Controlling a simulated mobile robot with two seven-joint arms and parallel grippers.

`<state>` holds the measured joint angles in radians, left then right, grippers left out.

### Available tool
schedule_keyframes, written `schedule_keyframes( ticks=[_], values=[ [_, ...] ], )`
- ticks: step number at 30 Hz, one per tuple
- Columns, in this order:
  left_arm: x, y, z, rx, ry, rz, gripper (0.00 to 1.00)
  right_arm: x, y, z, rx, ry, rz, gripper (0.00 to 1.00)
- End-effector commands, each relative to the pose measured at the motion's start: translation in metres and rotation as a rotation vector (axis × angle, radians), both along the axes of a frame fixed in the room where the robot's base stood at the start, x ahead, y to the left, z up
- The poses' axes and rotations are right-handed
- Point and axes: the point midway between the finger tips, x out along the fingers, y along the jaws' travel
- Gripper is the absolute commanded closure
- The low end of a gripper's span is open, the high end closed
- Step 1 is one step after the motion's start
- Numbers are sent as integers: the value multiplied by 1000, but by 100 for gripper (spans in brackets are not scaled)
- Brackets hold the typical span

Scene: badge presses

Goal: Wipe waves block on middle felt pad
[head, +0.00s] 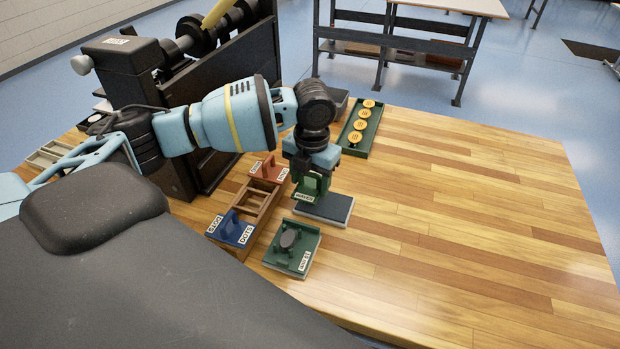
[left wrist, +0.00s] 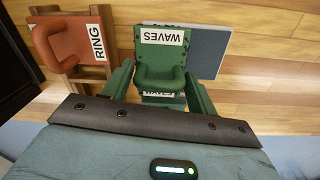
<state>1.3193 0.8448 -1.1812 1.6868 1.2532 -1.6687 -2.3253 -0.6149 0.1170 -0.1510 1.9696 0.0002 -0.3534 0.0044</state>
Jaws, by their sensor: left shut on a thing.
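The green waves block (head: 307,189) is in my left gripper (head: 312,182), whose fingers are shut on its handle. In the left wrist view the waves block (left wrist: 160,60) has a white WAVES label and sits between the two fingers of my left gripper (left wrist: 160,90). The dark felt pad (head: 335,208) in its light frame lies on the table right under the block. The pad (left wrist: 212,52) also shows behind and to the right of the block in the left wrist view. I cannot tell whether the block touches the pad. My right gripper is not in view.
A wooden rack (head: 257,200) beside the pad holds a red RING block (head: 268,172) and a blue DOTS block (head: 231,229). A green tray with a dark oval pad (head: 306,258) is in front. A green tray of yellow discs (head: 371,103) stands behind. The table's right side is clear.

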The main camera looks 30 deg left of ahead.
Motion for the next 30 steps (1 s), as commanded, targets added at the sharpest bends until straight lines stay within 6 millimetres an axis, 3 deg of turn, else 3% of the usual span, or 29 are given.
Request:
schedule_keyframes(
  ticks=[30],
  values=[
    [0,-1,-7,-1,-1,0,69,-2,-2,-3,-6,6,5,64]
  ],
)
